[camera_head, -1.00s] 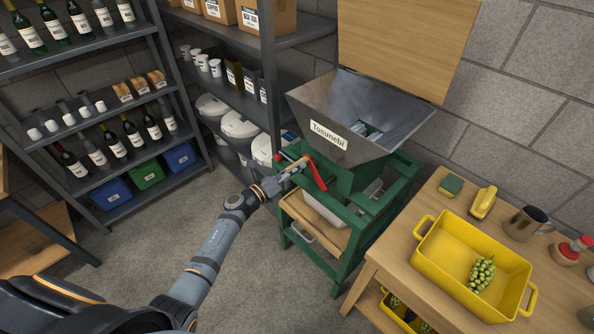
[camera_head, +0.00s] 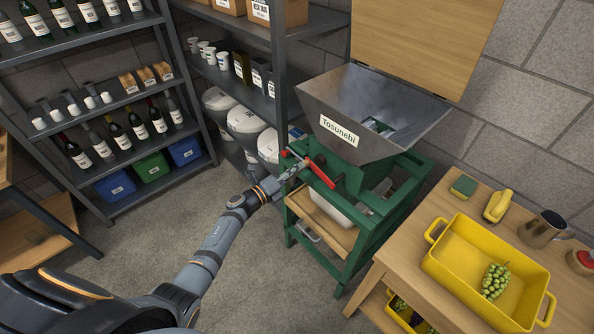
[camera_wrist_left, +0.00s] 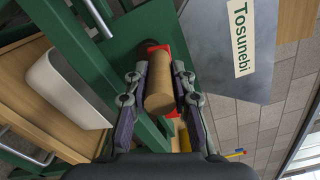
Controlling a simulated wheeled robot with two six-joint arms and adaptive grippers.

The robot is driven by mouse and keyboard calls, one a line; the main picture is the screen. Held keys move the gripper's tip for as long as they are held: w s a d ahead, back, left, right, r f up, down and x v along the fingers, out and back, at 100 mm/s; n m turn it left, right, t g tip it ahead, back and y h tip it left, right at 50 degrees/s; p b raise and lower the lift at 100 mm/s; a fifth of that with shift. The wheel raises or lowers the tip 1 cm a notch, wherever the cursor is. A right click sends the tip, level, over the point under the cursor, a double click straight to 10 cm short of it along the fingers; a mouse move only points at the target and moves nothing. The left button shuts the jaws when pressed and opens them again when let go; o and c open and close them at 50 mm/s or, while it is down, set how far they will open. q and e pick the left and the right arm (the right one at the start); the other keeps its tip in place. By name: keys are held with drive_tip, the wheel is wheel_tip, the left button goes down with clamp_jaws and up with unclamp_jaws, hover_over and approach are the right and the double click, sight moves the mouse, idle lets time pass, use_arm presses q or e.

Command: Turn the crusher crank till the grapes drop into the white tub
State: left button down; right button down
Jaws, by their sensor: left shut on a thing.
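The crusher is a grey metal hopper (camera_head: 385,105) marked Tosunebi on a green frame (camera_head: 345,262). Its red crank (camera_head: 318,173) is on the front side below the hopper and slants from upper left to lower right. My left gripper (camera_head: 287,175) is shut on the crank's wooden handle (camera_wrist_left: 159,85), with a finger on each side of it in the wrist view. The white tub (camera_wrist_left: 62,92) sits under the hopper on a wooden shelf; it is partly hidden in the head view (camera_head: 332,212). No grapes show in the hopper or the visible part of the tub. My right gripper is out of view.
A wooden table (camera_head: 390,258) at the right bears a yellow crate (camera_head: 452,270) with green grapes (camera_head: 495,281), a sponge, a yellow brush and a metal jug (camera_head: 541,228). Dark shelves (camera_head: 100,130) with bottles and bins stand behind and left. The floor at front left is clear.

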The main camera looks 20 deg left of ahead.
use_arm(q)
wheel_tip(320, 180, down, 9)
drive_tip(key=s+d+n+b, duration=0.1)
drive_tip(key=n+b, duration=0.2)
drive_tip(key=n, duration=0.4)
drive_tip(key=shift+d+r+n, duration=0.2)
drive_tip(key=shift+d+n, duration=0.05)
drive_tip(key=shift+n, duration=0.05)
drive_tip(key=c, duration=1.1)
unclamp_jaws()
drive_tip(key=shift+d, duration=0.1)
drive_tip(key=v, duration=1.2)
